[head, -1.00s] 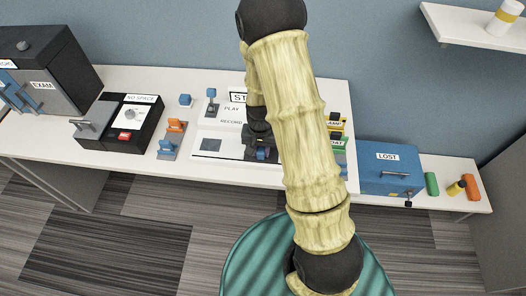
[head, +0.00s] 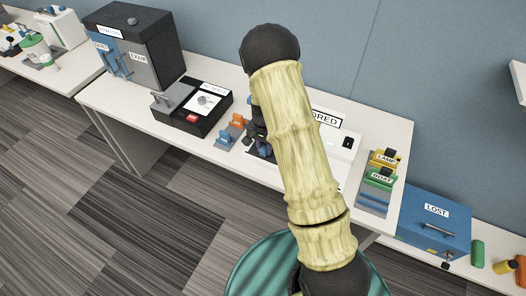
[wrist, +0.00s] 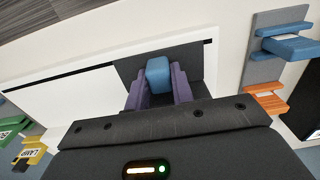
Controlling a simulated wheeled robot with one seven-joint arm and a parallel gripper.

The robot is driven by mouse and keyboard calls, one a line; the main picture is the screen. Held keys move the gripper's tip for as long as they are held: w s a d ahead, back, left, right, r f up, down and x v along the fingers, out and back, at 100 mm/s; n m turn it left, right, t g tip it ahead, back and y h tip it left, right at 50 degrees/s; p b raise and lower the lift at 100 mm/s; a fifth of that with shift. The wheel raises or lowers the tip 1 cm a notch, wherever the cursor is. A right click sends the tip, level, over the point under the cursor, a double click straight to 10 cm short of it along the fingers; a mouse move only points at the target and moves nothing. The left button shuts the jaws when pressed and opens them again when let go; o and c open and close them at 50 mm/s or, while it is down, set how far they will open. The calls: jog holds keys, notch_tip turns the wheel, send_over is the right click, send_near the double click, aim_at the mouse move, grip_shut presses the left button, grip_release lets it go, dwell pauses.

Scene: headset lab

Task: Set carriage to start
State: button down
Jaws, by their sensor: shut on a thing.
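The white machine (head: 338,155) with a long dark slot stands on the bench, partly hidden by my arm in the head view. In the wrist view its white face (wrist: 75,95) and slot line show. My gripper (wrist: 158,88) has its purple fingers shut on a blue carriage knob (wrist: 159,72). The knob stands over a dark grey panel (wrist: 130,66) near the slot's right end in that view, the end closer to the orange clips. In the head view the gripper (head: 263,150) is at the machine's left side, mostly behind my arm. The carriage body is hidden.
A stand with orange clips (head: 230,130) is close beside the gripper; the black NO SPACE box (head: 190,108) is further left. LAMP (head: 386,158) and BOAT (head: 381,178) tags stand right of the machine, then the blue LOST box (head: 430,220). A sign ending "ORED" (head: 326,121) stands behind.

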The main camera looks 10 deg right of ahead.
aim_at(262, 146)
jog(key=shift+w+a, duration=0.2)
jog(key=shift+a, duration=0.2)
jog(key=c, duration=1.2)
grip_release()
jog(key=shift+r, duration=0.5)
notch_tip(262, 146, up, 16)
jog(key=b, duration=0.1)
jog(key=shift+r, duration=0.25)
